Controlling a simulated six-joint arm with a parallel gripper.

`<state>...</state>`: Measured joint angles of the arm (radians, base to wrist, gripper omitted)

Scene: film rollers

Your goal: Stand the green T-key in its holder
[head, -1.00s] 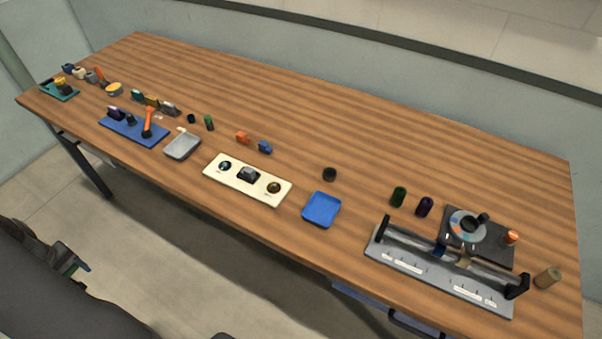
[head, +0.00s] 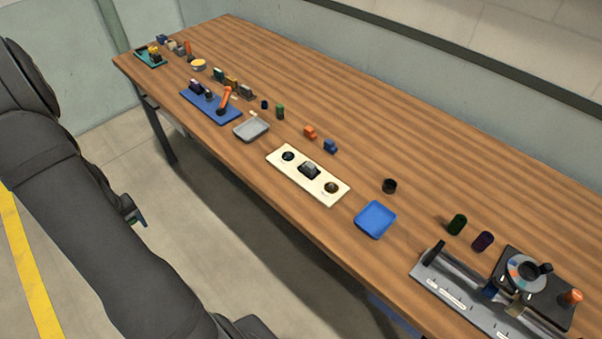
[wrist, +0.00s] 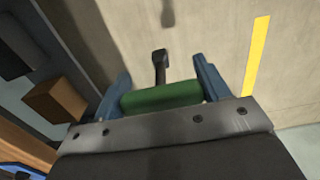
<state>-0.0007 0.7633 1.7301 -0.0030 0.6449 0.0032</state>
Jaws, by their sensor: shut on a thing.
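My gripper (wrist: 162,90) has blue fingers on either side of the green T-key (wrist: 162,97). It is shut on the key's green crossbar, and the black stem (wrist: 159,66) points away from the gripper. In the head view my gripper (head: 134,212) hangs over the floor, off the table's front side, with a small bit of green at its tip. I cannot tell for sure which item is the key's holder. A small black round cup (head: 390,186) stands on the table behind the blue tray (head: 375,219).
The long wooden table (head: 400,130) carries a white panel (head: 307,174), a grey tray (head: 252,129), a blue rack (head: 210,105), and a roller fixture (head: 470,295). The table's back strip is clear.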

